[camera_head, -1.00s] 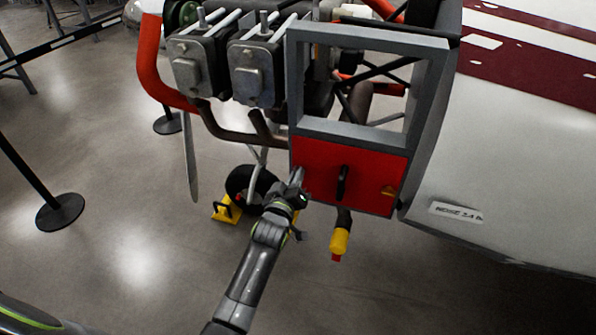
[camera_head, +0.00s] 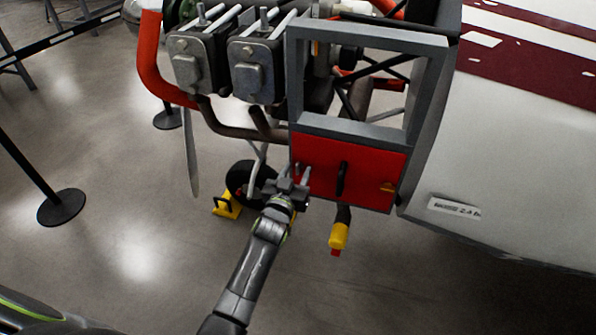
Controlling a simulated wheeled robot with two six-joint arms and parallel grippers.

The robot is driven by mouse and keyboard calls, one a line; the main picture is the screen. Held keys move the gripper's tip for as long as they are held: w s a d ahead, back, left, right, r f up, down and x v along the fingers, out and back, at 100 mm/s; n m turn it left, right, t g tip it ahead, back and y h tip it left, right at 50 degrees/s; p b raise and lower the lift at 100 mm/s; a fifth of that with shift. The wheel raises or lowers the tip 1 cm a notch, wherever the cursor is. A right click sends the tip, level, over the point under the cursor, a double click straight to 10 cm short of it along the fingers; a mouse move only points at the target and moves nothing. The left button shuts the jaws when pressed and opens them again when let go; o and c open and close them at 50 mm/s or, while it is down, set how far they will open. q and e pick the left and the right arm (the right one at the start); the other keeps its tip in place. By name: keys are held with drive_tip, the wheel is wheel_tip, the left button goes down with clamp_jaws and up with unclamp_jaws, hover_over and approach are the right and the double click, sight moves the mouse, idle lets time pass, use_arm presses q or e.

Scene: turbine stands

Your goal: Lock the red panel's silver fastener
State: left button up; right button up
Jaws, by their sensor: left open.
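The red panel (camera_head: 365,172) hangs upright below a grey open frame. It has a black handle (camera_head: 341,180) in its middle and a small yellow-orange latch (camera_head: 388,187) near its right edge. My left gripper (camera_head: 303,172) is at the panel's left edge, with its two fingers apart and pointing at the panel. I cannot tell whether the fingers touch it. I cannot make out the silver fastener clearly; the gripper covers part of the panel's left edge. My right gripper is not in view.
The grey frame (camera_head: 370,130) stands above the panel, beside engine cylinders (camera_head: 255,75). A yellow-tipped pipe (camera_head: 339,236) hangs below the panel. A wheel with yellow chocks (camera_head: 228,207) is behind my left arm. The white fuselage (camera_head: 520,150) is at right. Open floor lies at left.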

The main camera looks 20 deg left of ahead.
sight(297, 171)
use_arm(q)
drive_tip(key=shift+s, duration=0.1)
drive_tip(key=s+p, duration=0.2)
drive_tip(key=shift+s+r, duration=0.15)
drive_tip(key=shift+s, duration=0.15)
drive_tip(key=shift+s+a+p, duration=0.1)
drive_tip(key=shift+s+p, duration=0.9)
drive_tip(key=shift+s, duration=0.15)
